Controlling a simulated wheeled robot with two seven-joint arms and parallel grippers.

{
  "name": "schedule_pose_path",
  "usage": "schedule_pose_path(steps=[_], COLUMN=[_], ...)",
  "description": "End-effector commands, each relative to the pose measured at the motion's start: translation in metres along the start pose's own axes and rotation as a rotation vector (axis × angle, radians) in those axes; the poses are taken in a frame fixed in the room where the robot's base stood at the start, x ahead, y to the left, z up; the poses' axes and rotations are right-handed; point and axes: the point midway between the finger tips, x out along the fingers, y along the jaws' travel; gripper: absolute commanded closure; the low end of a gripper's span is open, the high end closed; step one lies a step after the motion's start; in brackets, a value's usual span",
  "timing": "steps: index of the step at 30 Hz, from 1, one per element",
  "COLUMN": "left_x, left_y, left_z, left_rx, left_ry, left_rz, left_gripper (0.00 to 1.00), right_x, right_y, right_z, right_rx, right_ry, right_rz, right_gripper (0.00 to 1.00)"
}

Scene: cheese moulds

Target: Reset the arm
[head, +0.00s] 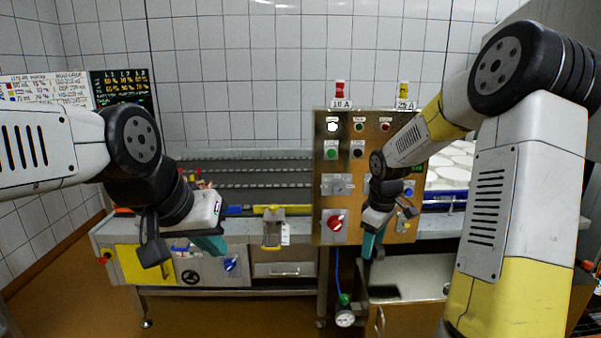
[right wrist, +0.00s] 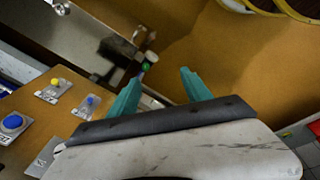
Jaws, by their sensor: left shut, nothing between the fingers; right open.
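My left arm comes in from the left in the head view. Its gripper (head: 210,246) has teal fingers pointing down, shut and empty, in front of the bench. My right arm reaches in from the right. Its gripper (head: 371,246) hangs in front of the lower part of the control panel (head: 322,170), fingers down. In the right wrist view the teal fingers of the right gripper (right wrist: 162,90) stand apart with nothing between them. Part of the right gripper is hidden by its own wrist in the head view.
A bench with a yellow-handled fixture (head: 272,228) and blue knob (head: 230,264) runs along the back. A steel sink (head: 412,278) is below the panel at right. White round moulds (head: 452,165) sit behind. A gauge (head: 345,318) hangs low. Floor in front is clear.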

Motion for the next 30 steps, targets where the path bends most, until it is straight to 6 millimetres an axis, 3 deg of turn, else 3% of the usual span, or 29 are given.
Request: schedule_pose_path(steps=[1, 6, 12, 15, 22, 30], left_x=[0.0, 0.0, 0.0, 0.0, 0.0, 0.0], left_y=[0.0, 0.0, 0.0, 0.0, 0.0, 0.0], left_z=[0.0, 0.0, 0.0, 0.0, 0.0, 0.0], left_rx=[0.0, 0.0, 0.0, 0.0, 0.0, 0.0], left_ry=[0.0, 0.0, 0.0, 0.0, 0.0, 0.0], left_rz=[0.0, 0.0, 0.0, 0.0, 0.0, 0.0], left_gripper=[1.0, 1.0, 1.0, 1.0, 1.0, 1.0], right_x=[-0.027, -0.096, -0.158, -0.18, -0.205, -0.209], right_y=[-0.009, -0.047, -0.101, -0.131, -0.184, -0.203], right_z=[0.003, 0.019, 0.045, 0.059, 0.085, 0.093], right_rx=[0.042, 0.223, 0.45, 0.563, 0.76, 0.826], right_ry=[0.006, 0.05, 0.157, 0.227, 0.369, 0.418], right_rz=[0.03, 0.09, 0.119, 0.107, 0.037, -0.005], right_gripper=[0.43, 0.43, 0.43, 0.43, 0.43, 0.43])
